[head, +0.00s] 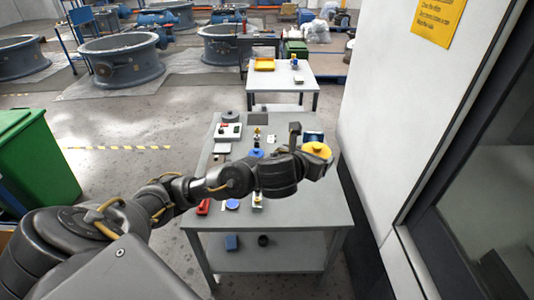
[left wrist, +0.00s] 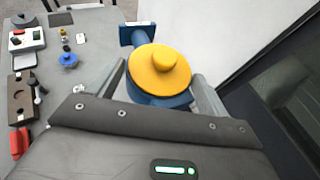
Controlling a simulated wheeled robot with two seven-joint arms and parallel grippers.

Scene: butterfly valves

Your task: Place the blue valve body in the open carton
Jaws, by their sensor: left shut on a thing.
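The blue valve body (head: 313,136) with a yellow round cap sits at the end of my left arm, over the right part of the near table (head: 310,212). In the left wrist view the valve body (left wrist: 139,34) shows its blue flange, with the yellow knobbed cap (left wrist: 160,70) on top. My left gripper (left wrist: 162,88) is shut on it, one finger on each side. The arm hides part of it in the head view. I cannot clearly make out an open carton; a brown edge (head: 5,238) at the far left is cut off. My right gripper is not in view.
Small parts, a blue round piece (head: 256,153) and a red item (head: 203,207) lie on the near table. A far table (head: 285,76) bears a yellow tray (head: 264,65). A green bin (head: 38,150) stands left; a white wall (head: 390,110) stands close on the right.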

